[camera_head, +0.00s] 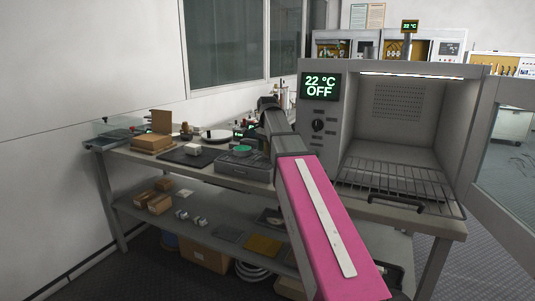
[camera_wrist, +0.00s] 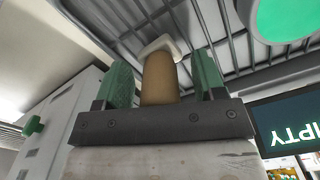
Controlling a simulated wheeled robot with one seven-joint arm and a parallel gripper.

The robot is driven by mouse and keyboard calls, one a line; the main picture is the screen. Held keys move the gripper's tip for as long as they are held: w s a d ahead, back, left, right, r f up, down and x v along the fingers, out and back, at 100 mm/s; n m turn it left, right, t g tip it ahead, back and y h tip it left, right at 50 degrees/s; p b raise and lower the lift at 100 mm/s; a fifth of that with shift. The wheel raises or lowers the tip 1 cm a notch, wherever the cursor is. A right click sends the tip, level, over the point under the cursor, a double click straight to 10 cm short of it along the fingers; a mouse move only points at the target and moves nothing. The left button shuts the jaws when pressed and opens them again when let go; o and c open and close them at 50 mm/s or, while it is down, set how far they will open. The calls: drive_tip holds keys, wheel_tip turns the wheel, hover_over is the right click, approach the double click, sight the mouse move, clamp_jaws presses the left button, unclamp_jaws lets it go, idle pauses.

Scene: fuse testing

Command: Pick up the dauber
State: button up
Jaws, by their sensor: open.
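The dauber (camera_wrist: 160,80) looks like a tan-brown cylinder with a cream, flat-edged piece at its far end in the wrist view. It stands between the two green fingers of my gripper (camera_wrist: 163,80). Narrow gaps show on both sides of it, so the fingers are open around it and not closed on it. The dark palm bar hides its near end. In the head view my pink arm reaches over the workbench beside the oven, and my fingers and the dauber cannot be made out there.
The oven (camera_head: 320,155) stands open and empty at the right, reading 22 °C OFF, with a wire rack (camera_head: 390,180) inside. The workbench (camera_head: 130,155) holds a cardboard box (camera_head: 153,143), a dark mat and small items left of my arm. A green disc (camera_wrist: 283,18) is near my gripper.

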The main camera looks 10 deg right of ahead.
drive_tip(key=c, duration=1)
drive_tip(key=shift+r, duration=0.1)
drive_tip(key=shift+r, duration=0.55)
wheel_tip(320, 180, up, 2)
drive_tip(key=shift+w+r, duration=0.1)
drive_tip(key=shift+r, duration=0.15)
drive_tip(key=s+a+r, duration=0.2)
drive_tip(key=a, duration=0.1)
drive_tip(key=s+a+r, duration=0.2)
drive_tip(key=s+r, duration=0.1)
drive_tip(key=s+a+r, duration=0.2)
drive_tip(key=s+a, duration=0.1)
drive_tip(key=shift+a+r, duration=0.15)
drive_tip(key=shift+a, duration=0.15)
